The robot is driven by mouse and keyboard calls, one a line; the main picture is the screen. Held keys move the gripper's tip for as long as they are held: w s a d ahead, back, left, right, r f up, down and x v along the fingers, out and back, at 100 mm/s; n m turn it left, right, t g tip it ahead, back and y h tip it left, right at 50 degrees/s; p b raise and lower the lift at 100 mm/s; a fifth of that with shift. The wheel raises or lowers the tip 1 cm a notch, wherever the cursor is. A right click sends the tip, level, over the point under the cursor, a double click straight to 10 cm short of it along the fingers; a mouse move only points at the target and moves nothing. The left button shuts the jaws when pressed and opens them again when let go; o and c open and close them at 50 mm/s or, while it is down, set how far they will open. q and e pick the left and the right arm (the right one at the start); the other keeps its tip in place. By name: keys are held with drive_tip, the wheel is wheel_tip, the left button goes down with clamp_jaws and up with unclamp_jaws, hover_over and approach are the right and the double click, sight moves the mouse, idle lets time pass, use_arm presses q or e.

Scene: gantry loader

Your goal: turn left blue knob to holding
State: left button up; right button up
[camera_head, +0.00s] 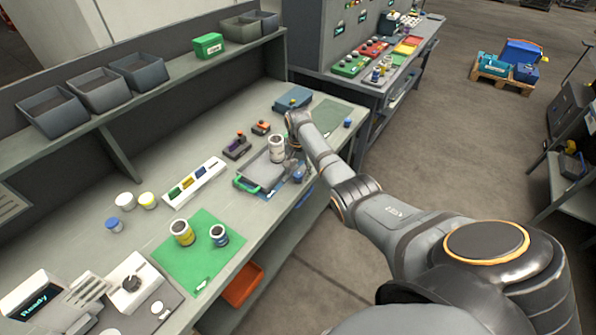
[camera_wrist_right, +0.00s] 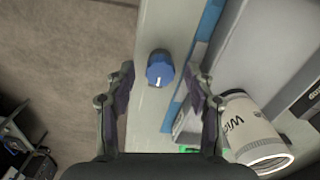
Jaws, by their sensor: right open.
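The left blue knob (camera_head: 299,174) sits on the front edge of the workbench, beside the grey tray. In the right wrist view the blue knob (camera_wrist_right: 160,66) shows from above, with a white pointer mark toward the bottom of the picture. My right gripper (camera_head: 293,162) is above the bench edge by the knob. In its wrist view the right gripper (camera_wrist_right: 162,88) is open and empty, one finger on each side of the knob, with gaps on both sides. Any label around the knob is unreadable. My left gripper is not in view.
A white canister (camera_head: 276,148) stands on the grey tray (camera_head: 247,172), close to the gripper's right finger in the wrist view. Another blue knob (camera_head: 347,122) is farther right on the bench edge. A green mat (camera_head: 190,262) holds two cans. Floor is open right of the bench.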

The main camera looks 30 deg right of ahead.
drive_tip(key=shift+f, duration=0.1)
clamp_jaws()
idle(0.3)
drive_tip(key=shift+n, duration=0.3)
drive_tip(key=n+p, duration=0.1)
drive_tip(key=n, duration=0.1)
drive_tip(key=shift+n+p, duration=0.3)
drive_tip(key=n+p, duration=0.1)
drive_tip(key=n, duration=0.3)
drive_tip(key=shift+n, duration=0.3)
drive_tip(key=n+p, duration=0.1)
drive_tip(key=n, duration=0.4)
drive_tip(key=shift+n, duration=2.5)
